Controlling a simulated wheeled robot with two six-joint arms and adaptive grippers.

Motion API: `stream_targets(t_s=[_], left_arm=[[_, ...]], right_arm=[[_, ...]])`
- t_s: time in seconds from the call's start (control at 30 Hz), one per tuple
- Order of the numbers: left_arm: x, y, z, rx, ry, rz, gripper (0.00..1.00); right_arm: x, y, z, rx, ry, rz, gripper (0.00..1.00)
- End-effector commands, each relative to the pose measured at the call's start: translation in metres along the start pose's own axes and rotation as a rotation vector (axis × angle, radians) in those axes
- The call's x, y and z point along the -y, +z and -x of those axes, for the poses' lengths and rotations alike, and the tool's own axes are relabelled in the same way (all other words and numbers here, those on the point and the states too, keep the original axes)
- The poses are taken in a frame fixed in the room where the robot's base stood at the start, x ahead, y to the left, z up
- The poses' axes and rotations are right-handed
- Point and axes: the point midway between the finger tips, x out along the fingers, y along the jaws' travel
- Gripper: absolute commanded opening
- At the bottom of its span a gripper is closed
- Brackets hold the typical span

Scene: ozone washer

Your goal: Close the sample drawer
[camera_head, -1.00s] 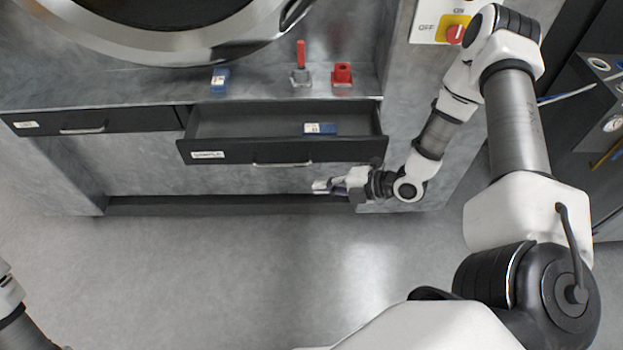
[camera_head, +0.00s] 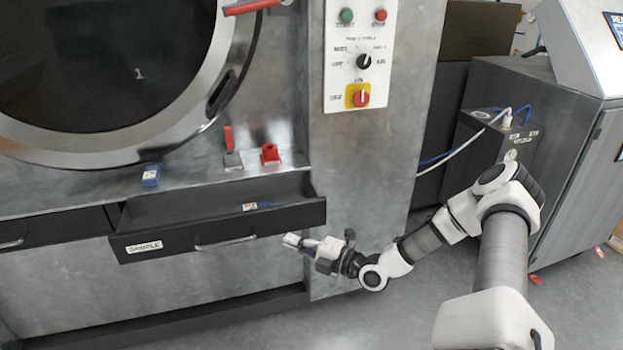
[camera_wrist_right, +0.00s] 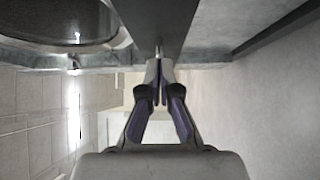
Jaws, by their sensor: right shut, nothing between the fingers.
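The sample drawer (camera_head: 141,246) is pulled out from the machine, with a black front, a "SAMPLE" label and a metal bar handle (camera_head: 226,243). A small blue-and-white item (camera_head: 251,206) lies inside it. My right gripper (camera_head: 297,243) is shut and empty, just in front of the drawer's right end and near its lower front edge. In the right wrist view the shut fingers (camera_wrist_right: 158,88) point toward the dark drawer front (camera_wrist_right: 153,25); I cannot tell whether they touch it. My left gripper is out of view.
Another drawer (camera_head: 45,231), closed, is to the left. A blue block (camera_head: 151,175), a red-handled lever (camera_head: 231,150) and a red fitting (camera_head: 270,154) stand on the ledge above. The control panel (camera_head: 361,55) is at upper right. A grey cabinet (camera_head: 540,130) stands to the right.

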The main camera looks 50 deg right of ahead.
Motion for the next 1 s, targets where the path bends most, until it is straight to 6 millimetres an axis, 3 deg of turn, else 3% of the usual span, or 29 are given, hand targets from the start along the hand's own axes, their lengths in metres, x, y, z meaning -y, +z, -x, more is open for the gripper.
stream_targets(t_s=[0.03,0.1,0.3,0.77,1.0], left_arm=[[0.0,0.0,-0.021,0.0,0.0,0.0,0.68],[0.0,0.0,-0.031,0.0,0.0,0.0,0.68],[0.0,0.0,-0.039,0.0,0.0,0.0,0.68],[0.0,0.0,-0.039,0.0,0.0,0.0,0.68],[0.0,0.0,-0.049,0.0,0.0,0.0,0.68]], right_arm=[[0.011,-0.001,-0.012,-0.006,0.001,0.005,0.0],[0.008,0.001,-0.025,-0.004,0.0,0.006,0.0],[0.003,0.024,-0.044,-0.002,-0.001,0.003,0.0],[0.0,0.028,-0.049,-0.001,-0.001,0.0,0.0],[0.003,0.04,-0.06,-0.002,0.0,0.004,0.0]])
